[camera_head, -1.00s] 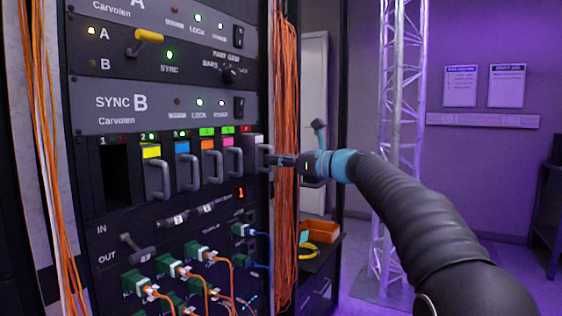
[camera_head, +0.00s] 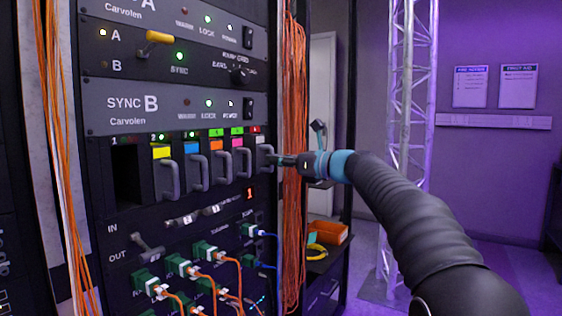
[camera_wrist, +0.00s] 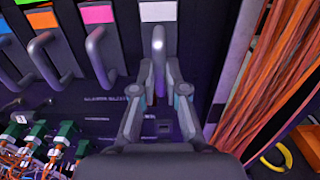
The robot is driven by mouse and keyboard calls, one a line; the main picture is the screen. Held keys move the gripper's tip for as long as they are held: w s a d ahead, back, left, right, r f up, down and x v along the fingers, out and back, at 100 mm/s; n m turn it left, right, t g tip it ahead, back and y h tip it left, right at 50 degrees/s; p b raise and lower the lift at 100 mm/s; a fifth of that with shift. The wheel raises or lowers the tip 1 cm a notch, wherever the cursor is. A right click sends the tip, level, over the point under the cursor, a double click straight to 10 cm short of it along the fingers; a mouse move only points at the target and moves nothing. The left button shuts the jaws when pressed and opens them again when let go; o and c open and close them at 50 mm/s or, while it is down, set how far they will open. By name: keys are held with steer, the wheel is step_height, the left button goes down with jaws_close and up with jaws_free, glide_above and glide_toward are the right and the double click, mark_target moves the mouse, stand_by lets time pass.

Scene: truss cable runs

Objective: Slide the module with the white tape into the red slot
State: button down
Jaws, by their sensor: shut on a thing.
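The module with the white tape (camera_head: 259,141) is in the rightmost bay of the module row, its face looking about level with its neighbours. A small red label (camera_head: 256,129) sits above that bay, marking the red slot. In the wrist view the white tape (camera_wrist: 158,11) is at the top, with the module's grey handle (camera_wrist: 158,42) below it. My gripper (camera_head: 279,160) is shut on this handle; in the wrist view its fingers (camera_wrist: 159,72) are on both sides of the handle's lower part. The slot's inside is hidden by the module.
Modules with yellow (camera_head: 161,152), blue, orange and pink (camera_head: 237,142) tape stand to the left. The far-left bay (camera_head: 126,175) is empty and dark. Orange cables (camera_head: 291,200) hang just right of the bays. Plugged cables (camera_head: 205,252) lie below.

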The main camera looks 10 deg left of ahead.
steer(key=shift+x, duration=0.9)
steer(key=c, duration=1.1)
jaws_free()
steer(key=shift+a, duration=0.3)
steer(key=shift+c, duration=0.2)
steer(key=shift+d, duration=0.15)
